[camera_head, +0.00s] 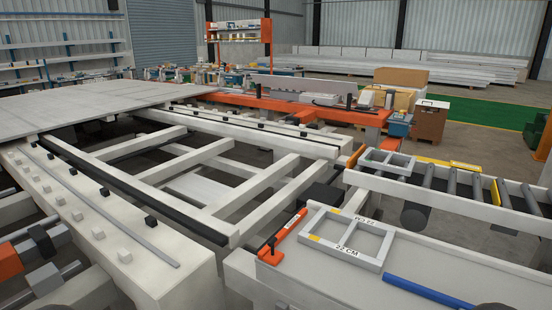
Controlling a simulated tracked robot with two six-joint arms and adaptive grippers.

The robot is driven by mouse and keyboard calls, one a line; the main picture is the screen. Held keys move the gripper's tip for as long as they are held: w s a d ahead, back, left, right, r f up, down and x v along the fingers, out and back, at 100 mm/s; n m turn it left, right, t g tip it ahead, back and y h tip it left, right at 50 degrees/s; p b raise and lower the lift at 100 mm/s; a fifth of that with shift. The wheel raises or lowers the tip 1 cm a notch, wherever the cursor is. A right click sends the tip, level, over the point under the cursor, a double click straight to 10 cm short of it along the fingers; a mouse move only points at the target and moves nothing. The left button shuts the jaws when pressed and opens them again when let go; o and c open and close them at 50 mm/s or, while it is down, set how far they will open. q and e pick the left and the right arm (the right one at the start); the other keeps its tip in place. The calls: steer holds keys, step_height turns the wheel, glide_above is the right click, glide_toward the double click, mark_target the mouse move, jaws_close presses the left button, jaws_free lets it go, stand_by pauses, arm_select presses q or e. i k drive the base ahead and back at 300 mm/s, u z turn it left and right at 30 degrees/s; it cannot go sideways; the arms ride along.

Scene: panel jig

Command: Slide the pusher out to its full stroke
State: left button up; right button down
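An orange slide-like part (283,237) with a dark upright knob lies on the near end of the pale bench at centre right. It looks most like the pusher, but I cannot tell for certain. How far it is extended cannot be read from this view. Neither of my grippers can be made out. Small dark rounded shapes at the bottom edge are cut off, and I cannot tell what they are.
A light frame marked 22 CM (345,238) lies beside the orange part. A blue bar (428,292) lies to its right. The slatted jig frame (215,171) fills the middle. A roller conveyor (450,183) runs at right. Rods with orange and grey blocks (43,242) stand lower left.

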mark_target(268, 254)
steer(key=u, duration=0.6)
steer(key=i, duration=0.4)
steer(key=z, duration=1.85)
steer(key=i, duration=0.2)
steer(key=u, duration=0.3)
